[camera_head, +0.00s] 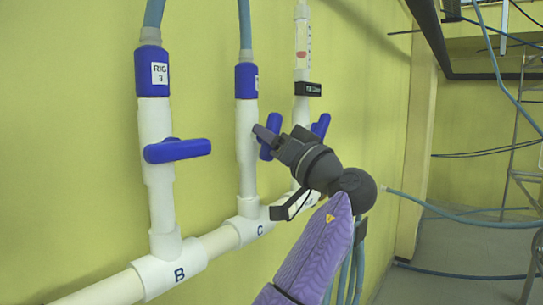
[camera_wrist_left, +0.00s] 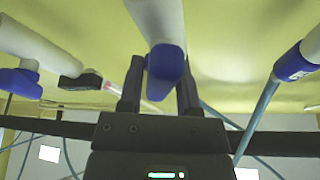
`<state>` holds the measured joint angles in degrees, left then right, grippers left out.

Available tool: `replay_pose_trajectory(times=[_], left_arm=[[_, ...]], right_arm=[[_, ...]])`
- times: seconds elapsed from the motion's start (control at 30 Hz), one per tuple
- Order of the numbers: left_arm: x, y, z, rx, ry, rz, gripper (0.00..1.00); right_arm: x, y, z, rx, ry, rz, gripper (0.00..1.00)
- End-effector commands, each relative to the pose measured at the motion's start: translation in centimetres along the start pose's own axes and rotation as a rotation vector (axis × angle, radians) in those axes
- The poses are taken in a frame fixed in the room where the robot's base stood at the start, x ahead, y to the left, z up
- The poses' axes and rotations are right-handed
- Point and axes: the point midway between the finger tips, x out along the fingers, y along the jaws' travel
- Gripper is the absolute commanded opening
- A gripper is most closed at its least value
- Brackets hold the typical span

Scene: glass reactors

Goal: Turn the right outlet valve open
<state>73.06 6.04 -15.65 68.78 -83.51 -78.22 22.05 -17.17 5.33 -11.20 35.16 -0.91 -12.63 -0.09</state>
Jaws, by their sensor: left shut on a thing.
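Three white pipes with blue valve handles rise from a white horizontal pipe along the wall. The middle pipe's blue handle (camera_head: 269,141), above the fitting marked C, stands near upright, slightly tilted, and is partly hidden by my left gripper (camera_head: 262,133). In the left wrist view this blue handle (camera_wrist_left: 166,72) sits between the two dark fingers of my left gripper (camera_wrist_left: 160,85), which is shut on it. The left pipe's blue handle (camera_head: 178,150), above the fitting marked B, lies crosswise. The right pipe's blue handle (camera_head: 321,125) shows just behind my gripper. My right gripper is not in view.
A clear flow tube (camera_head: 302,45) with a red float tops the right pipe. Blue hoses (camera_head: 245,25) run up from the left and middle pipes. Further blue hoses (camera_head: 470,219) hang and trail at the right. A ladder-like frame stands at the far right on grey floor.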

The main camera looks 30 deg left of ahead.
Motion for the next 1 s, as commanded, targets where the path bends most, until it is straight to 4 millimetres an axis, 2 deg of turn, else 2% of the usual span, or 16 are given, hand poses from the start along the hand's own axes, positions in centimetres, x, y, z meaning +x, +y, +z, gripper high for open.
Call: replay_pose_trajectory(times=[0.1,0.4,1.0], left_arm=[[-0.1,0.2,0.3,-0.073,-0.004,-0.030,0.00],[-0.1,0.1,0.1,-0.215,-0.004,-0.089,0.00],[0.0,0.0,0.1,-0.274,-0.003,-0.113,0.00]], right_arm=[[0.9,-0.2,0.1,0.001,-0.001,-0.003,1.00],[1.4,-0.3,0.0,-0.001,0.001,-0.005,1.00],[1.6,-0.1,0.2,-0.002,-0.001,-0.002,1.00]])
